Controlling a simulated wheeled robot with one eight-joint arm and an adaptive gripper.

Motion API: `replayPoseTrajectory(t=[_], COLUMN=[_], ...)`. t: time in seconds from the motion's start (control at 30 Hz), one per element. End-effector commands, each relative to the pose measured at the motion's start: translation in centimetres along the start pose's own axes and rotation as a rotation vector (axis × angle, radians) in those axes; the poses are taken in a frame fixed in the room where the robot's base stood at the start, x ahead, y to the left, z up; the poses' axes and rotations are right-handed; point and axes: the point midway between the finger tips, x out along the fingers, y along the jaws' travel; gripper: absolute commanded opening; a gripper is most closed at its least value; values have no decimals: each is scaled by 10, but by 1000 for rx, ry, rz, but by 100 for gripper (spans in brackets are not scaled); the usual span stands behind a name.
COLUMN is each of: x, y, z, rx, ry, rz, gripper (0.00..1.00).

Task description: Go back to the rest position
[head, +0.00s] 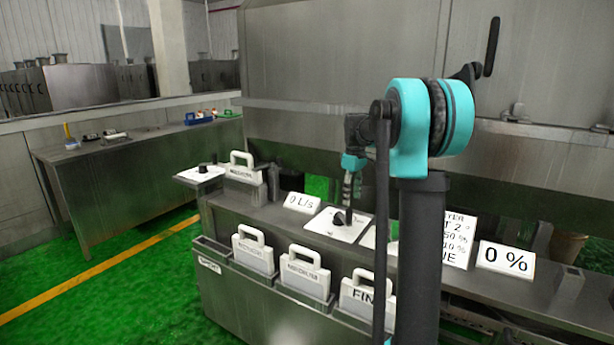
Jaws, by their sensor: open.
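My arm stands in the right half of the head view, with a dark upright link and a large teal joint. My gripper (348,192) hangs downward beyond it, left of the upright link. It is open and seems empty, though its fingers are small and hard to make out. It appears just above a black knob (342,218) on a white plate (330,231); I cannot tell the exact gap between them.
A steel bench (240,215) carries signs reading "0 L/s" (302,203) and "0 %" (506,260). White handled plates (253,252) stand in a steel bin (250,303) in front. Another steel table (140,165) stands at the left. Green floor (110,290) is free at lower left.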

Motion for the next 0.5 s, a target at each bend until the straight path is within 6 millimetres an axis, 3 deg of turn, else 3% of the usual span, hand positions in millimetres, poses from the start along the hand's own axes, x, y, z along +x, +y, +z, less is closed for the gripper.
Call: replayPoseTrajectory(t=[0.27, 0.5], x=[44, 95], y=[-94, -179], z=[71, 142], rx=[264, 495], ry=[88, 183], rz=[68, 105], gripper=[44, 44])
